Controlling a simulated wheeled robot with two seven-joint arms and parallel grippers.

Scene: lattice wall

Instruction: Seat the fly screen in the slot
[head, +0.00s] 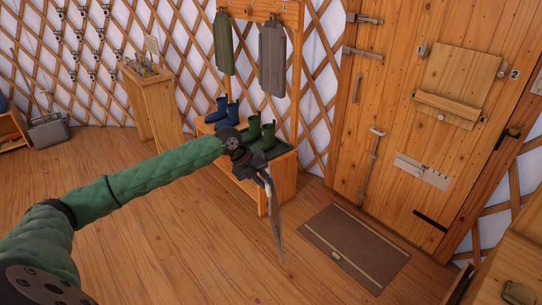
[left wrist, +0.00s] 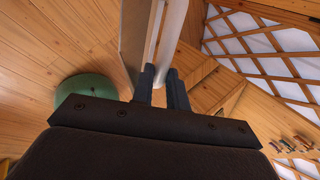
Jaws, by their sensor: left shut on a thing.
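My left gripper (head: 264,174) is shut on a thin pale panel, which I take to be the fly screen (head: 275,220). The screen shows almost edge-on in the head view, hanging down from the jaws to a narrow point. In the left wrist view the fingers (left wrist: 165,88) pinch the pale frame (left wrist: 172,40), and the panel runs up out of the picture. The wooden door (head: 393,100) carries a square board with a ledge (head: 447,108), a pale plate (head: 422,172) and a dark narrow strip (head: 430,220). I cannot tell which is the slot. My right gripper is not in view.
A bench with blue boots (head: 222,112) and green boots (head: 262,133) stands behind the gripper. A brown mat (head: 354,246) lies before the door. Wooden furniture (head: 508,270) fills the lower right corner. The floor left of the mat is clear.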

